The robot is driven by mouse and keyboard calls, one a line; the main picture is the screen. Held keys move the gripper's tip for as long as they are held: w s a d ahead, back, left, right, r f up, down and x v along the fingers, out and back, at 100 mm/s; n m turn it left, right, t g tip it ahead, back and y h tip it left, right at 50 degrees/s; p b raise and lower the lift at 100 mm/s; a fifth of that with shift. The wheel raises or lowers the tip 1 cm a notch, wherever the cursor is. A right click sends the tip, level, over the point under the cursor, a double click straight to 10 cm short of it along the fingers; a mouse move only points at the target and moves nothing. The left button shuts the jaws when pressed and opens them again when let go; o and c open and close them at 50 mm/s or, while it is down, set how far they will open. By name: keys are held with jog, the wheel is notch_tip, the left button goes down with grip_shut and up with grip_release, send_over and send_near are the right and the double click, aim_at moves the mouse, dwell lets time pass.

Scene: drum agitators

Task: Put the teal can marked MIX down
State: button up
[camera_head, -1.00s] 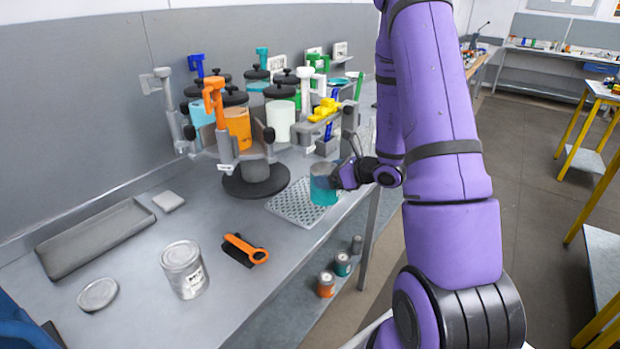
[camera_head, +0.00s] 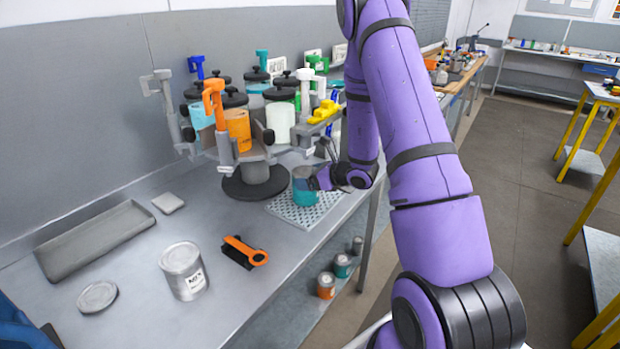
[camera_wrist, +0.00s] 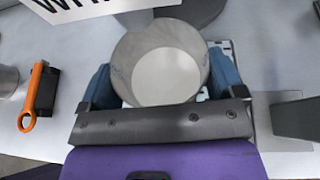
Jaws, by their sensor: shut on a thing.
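The teal can (camera_head: 303,194) is upright at the right end of the bench, over the perforated grey plate (camera_head: 290,212). My gripper (camera_head: 315,181) comes at it from the right and is shut on its sides. In the wrist view the open-topped can (camera_wrist: 165,75) sits between my blue fingers, with a pale grey inside. I cannot tell whether its base touches the plate or is just above it. No MIX marking can be read on the teal can.
The carousel (camera_head: 255,180) with several coloured drums stands close behind left. A silver labelled can (camera_head: 183,272), a loose lid (camera_head: 98,297), an orange-handled tool (camera_head: 245,252) and a grey tray (camera_head: 95,240) lie left. Small cans (camera_head: 326,285) stand on the lower shelf.

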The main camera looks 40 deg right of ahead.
jog(key=shift+f, duration=0.25)
jog(key=o, duration=1)
jog(key=shift+c, duration=0.2)
jog(key=shift+r, duration=0.1)
jog(key=shift+s+d+r, duration=0.1)
jog(key=shift+s+r, duration=0.05)
jog(key=v, duration=1.1)
jog(key=shift+s, duration=0.3)
jog(key=shift+d, duration=0.15)
